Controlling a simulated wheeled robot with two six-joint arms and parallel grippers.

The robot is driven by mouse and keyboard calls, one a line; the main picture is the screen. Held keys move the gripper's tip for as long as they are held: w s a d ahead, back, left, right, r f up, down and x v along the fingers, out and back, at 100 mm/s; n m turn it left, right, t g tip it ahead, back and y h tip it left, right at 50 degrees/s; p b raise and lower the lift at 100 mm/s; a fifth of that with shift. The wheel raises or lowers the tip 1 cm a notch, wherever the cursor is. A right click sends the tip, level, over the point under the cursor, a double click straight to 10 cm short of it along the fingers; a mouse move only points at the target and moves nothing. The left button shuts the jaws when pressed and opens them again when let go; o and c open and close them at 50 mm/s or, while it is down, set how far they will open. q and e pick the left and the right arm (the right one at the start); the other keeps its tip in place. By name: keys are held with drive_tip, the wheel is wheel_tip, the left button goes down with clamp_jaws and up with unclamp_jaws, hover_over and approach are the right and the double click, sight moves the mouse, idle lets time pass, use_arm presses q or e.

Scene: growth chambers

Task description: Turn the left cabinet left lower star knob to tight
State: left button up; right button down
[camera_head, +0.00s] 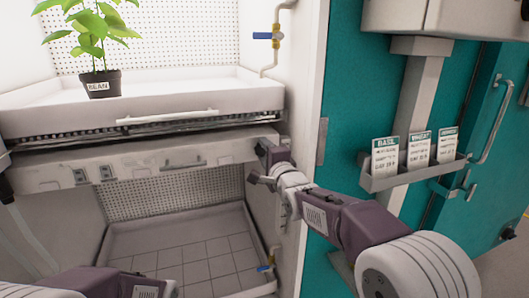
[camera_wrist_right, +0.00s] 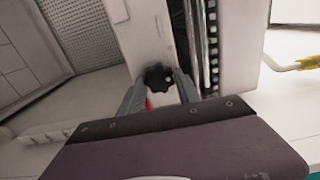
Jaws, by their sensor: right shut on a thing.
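A black star knob (camera_wrist_right: 158,78) shows in the right wrist view, on the pale face of a panel. My right gripper (camera_wrist_right: 157,88) is shut on it, with one grey finger on each side. In the head view my right gripper (camera_head: 266,160) is at the right end of the front panel (camera_head: 135,165) below the upper tray; the knob is hidden there. I cannot read how tight the knob is. A bit of red shows beside the left finger in the wrist view. My left gripper is not in view.
A potted bean plant (camera_head: 102,85) stands on the upper tray (camera_head: 190,85). A tiled lower tray (camera_head: 185,255) lies below. On the right are a teal door (camera_head: 345,110) and a label holder (camera_head: 412,172) with seed cards. A blue-handled valve (camera_head: 265,36) is on the chamber wall.

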drive_tip(key=c, duration=0.9)
unclamp_jaws()
drive_tip(key=shift+o, duration=0.2)
drive_tip(key=v, duration=0.9)
